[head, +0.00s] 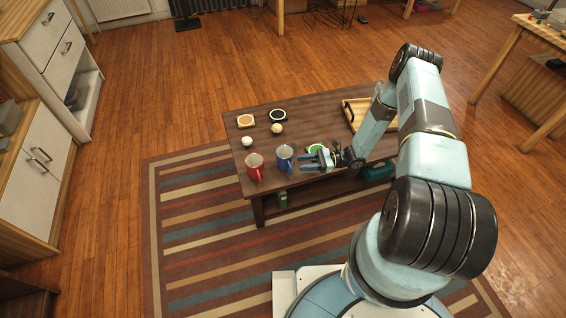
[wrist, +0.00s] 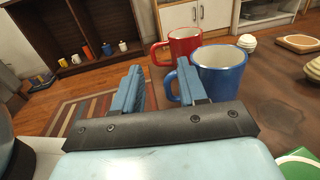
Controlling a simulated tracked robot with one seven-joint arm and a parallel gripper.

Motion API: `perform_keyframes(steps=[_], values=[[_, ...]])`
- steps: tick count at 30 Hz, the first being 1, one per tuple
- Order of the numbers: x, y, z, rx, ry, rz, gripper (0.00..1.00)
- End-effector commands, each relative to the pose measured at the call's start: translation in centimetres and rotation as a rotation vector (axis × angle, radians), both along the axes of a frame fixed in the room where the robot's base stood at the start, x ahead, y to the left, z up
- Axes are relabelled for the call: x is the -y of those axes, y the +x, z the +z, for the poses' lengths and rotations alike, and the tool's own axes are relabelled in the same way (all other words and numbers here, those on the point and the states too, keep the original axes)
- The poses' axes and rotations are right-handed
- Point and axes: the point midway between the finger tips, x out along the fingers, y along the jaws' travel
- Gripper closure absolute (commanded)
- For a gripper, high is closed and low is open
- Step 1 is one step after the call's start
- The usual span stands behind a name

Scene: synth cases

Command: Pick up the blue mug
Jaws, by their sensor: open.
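The blue mug (head: 285,155) stands upright on the dark wooden table, with a white inside. In the wrist view the blue mug (wrist: 222,78) is just beyond and to the right of the right finger. Its handle shows partly behind that finger. My gripper (head: 306,162) is just right of the blue mug in the head view, open and empty. I cannot tell whether a finger touches the mug.
A red mug (head: 254,169) stands left of the blue one. Two small pale round items, an orange-topped coaster (head: 245,120) and a black-topped one (head: 278,115) are farther back. A wooden tray (head: 354,121) is at right.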

Motion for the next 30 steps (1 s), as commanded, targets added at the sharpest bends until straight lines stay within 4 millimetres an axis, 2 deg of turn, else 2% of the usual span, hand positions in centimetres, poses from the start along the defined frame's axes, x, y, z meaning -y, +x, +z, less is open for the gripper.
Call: perform_keyframes(steps=[6, 13, 22, 30], values=[[0.0, -0.1, -3.7, -0.001, -0.001, 0.002, 0.58], [0.0, -0.1, -6.7, 0.0, -0.002, 0.003, 0.58], [-2.1, -0.3, -6.4, 0.0, -0.001, 0.004, 0.58], [-6.0, -0.7, -6.4, 0.001, -0.002, 0.004, 0.58]])
